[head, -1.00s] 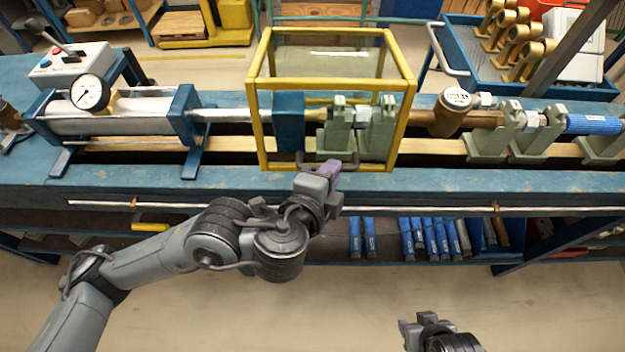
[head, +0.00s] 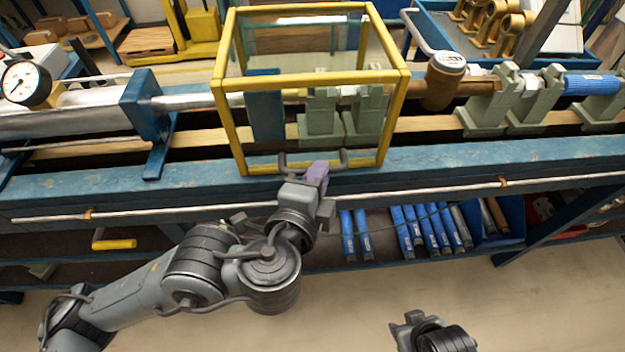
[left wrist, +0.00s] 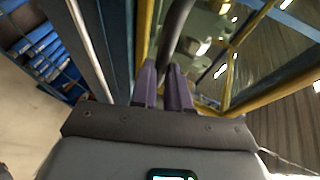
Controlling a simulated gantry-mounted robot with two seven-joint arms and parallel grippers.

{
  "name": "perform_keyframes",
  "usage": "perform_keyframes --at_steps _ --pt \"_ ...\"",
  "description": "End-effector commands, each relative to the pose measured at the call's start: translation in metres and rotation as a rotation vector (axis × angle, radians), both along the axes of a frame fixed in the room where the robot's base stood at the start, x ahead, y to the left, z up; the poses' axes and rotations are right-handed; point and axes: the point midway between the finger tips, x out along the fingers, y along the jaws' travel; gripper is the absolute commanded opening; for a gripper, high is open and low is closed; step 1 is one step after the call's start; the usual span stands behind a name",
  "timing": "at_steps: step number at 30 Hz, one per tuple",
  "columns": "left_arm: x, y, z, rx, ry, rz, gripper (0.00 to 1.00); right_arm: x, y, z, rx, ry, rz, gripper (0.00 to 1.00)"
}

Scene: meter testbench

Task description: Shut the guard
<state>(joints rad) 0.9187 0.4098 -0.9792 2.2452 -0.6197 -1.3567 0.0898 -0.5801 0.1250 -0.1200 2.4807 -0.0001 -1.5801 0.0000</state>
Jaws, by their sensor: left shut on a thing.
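The guard (head: 312,82) is a yellow-framed box with clear panels. It stands over the blue upright and the pale green clamps (head: 322,112) on the bench. I cannot tell whether its lower edge rests on the bench. A dark handle (head: 345,158) is on its lower front. My left gripper (head: 316,172) is at this handle with its purple fingers. In the left wrist view, the fingers (left wrist: 164,86) are shut on the dark handle bar (left wrist: 176,32). My right gripper (head: 408,322) is low, away from the bench, partly cut off by the frame.
The blue bench (head: 440,160) runs across the view. A brass meter (head: 442,82) sits right of the guard, and a pressure gauge (head: 27,83) is at far left. Blue tools (head: 415,230) lie on the shelf below. The floor in front is clear.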

Motion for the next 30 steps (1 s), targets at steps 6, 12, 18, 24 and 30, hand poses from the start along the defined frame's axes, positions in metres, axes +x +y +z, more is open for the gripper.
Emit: perform_keyframes --at_steps 6,12,18,24,30 --pt "-0.002 -0.005 -0.023 0.014 0.018 -0.011 0.0 0.0 0.001 -0.017 0.004 0.001 -0.003 0.43" --pt "-0.001 -0.005 -0.026 0.018 0.02 -0.01 0.0 0.0 0.002 -0.02 0.008 0.0 -0.006 0.43" --pt "-0.001 -0.004 -0.027 0.02 0.019 -0.008 0.0 0.0 0.002 -0.02 0.009 0.0 -0.006 0.43" --pt "0.0 -0.003 -0.028 0.022 0.02 -0.006 0.31 0.0 0.002 -0.02 0.008 0.0 -0.006 0.43" --pt "-0.001 -0.004 -0.026 0.021 0.019 -0.008 0.41 0.0 0.001 -0.02 0.003 0.0 -0.002 0.43"
